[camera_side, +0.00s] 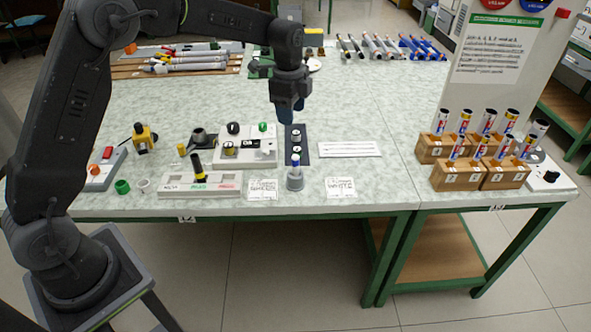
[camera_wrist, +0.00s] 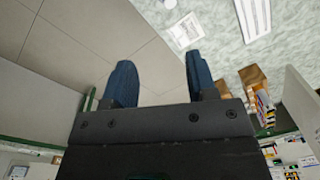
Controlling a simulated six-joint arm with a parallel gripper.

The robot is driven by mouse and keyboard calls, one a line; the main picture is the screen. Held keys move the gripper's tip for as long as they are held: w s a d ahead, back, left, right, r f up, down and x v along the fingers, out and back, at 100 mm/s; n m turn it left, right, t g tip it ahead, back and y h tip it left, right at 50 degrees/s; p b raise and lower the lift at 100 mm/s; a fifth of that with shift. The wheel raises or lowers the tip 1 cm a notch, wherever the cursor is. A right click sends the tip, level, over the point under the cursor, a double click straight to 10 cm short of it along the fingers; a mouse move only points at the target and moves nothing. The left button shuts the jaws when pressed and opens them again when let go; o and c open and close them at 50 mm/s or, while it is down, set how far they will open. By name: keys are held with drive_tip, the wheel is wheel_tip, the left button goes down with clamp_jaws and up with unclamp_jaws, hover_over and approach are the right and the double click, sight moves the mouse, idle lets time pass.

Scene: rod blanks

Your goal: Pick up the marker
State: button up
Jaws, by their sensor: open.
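Several white-bodied markers with dark caps (camera_side: 509,121) stand upright in wooden blocks at the right of the table. A black-and-yellow upright piece (camera_side: 197,166) stands in a white tray at the front. My gripper (camera_side: 291,110) hangs above the dark plate near the table's middle. In the wrist view its blue fingers (camera_wrist: 161,82) are apart with nothing between them.
Wooden blocks (camera_side: 505,182) and a tall white sign board (camera_side: 503,50) stand at the right. A dark plate (camera_side: 299,158) with small round parts and a white slotted plate (camera_side: 349,149) lie mid-table. Rods (camera_side: 190,66) lie on a rack at the back. The table between slotted plate and blocks is clear.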

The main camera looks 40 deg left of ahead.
drive_tip(key=m, duration=0.2)
hover_over(296, 157)
wheel_tip(296, 157, down, 5)
drive_tip(key=shift+g, duration=0.3)
wheel_tip(296, 157, down, 8)
drive_tip(key=shift+w+d+r, duration=0.1)
drive_tip(key=shift+d+r, duration=0.05)
drive_tip(key=shift+r, duration=0.1)
drive_tip(key=shift+f, duration=2.95)
clamp_jaws()
drive_tip(key=shift+r, duration=0.1)
